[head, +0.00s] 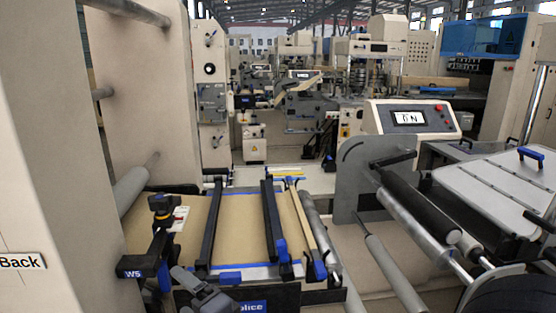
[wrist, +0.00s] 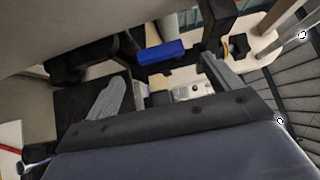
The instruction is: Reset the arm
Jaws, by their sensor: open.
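My gripper (wrist: 163,72) shows in the wrist view with its two grey fingers spread wide apart. Nothing is seen held between them. Behind the gap are a blue block (wrist: 161,51) on a dark bar and some machine parts. In the head view, a grey jointed part that looks like my arm rises from the bottom edge, left of the blue splice label (head: 252,307). The fingertips cannot be made out clearly there. The rest of the arm is hidden below the picture.
The splice table (head: 240,235) carries brown kraft sheet under black bars (head: 272,220). A black post marked W5 (head: 150,255) stands close at left. Rollers (head: 405,245) and a side plate (head: 365,180) are at right.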

